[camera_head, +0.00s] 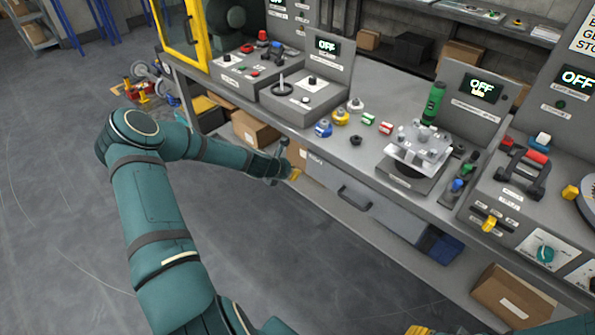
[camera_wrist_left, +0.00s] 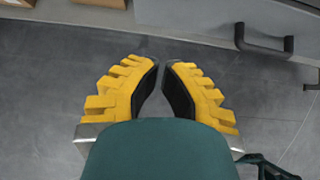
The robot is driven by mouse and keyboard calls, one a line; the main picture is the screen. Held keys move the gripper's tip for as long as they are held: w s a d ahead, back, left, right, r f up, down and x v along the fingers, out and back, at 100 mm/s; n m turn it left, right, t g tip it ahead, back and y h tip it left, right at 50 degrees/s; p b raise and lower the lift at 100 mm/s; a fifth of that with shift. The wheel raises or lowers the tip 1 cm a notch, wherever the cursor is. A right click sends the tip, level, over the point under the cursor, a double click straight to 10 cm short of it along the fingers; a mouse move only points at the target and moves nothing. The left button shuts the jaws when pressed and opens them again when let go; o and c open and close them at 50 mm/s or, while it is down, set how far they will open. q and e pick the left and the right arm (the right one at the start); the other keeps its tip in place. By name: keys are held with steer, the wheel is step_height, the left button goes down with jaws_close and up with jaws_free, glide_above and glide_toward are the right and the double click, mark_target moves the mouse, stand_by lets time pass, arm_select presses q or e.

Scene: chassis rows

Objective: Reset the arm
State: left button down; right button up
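My left arm, teal with grey bands, reaches in from the bottom left of the head view and bends toward the workbench. Its gripper (camera_head: 294,175) is just off the bench front, below the top, beside the grey drawer (camera_head: 352,197). In the left wrist view the two yellow fingers (camera_wrist_left: 161,72) with black pads stand a little apart, with bare floor showing between them. Nothing is held there. Of my right gripper (camera_head: 420,331) only a yellow bit shows at the bottom edge of the head view; its fingers are cut off.
The workbench (camera_head: 290,123) carries control panels with OFF displays, a metal fixture (camera_head: 418,150), a green bottle-like item (camera_head: 433,103) and small coloured parts. Cardboard boxes (camera_head: 255,128) stand on the lower shelf. Floor left of the bench is mostly clear.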

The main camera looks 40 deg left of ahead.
arm_select(q)
steer(key=shift+s+r, duration=0.2)
steer(key=shift+s, duration=0.05)
steer(key=s+d+f+m+g+h, duration=0.25)
steer(key=d+m, duration=0.55)
steer(key=d, duration=0.5)
steer(key=s+d+f+m+g+h, duration=0.15)
steer(key=s+d+m, duration=0.25)
steer(key=d+m, duration=0.6)
steer(key=s+d+m+g+y, duration=0.1)
steer(key=s+d+m+g, duration=0.2)
steer(key=s+d+m, duration=0.9)
steer(key=s+m, duration=0.3)
steer(key=shift+s+d, duration=0.2)
steer(key=shift+d, duration=0.05)
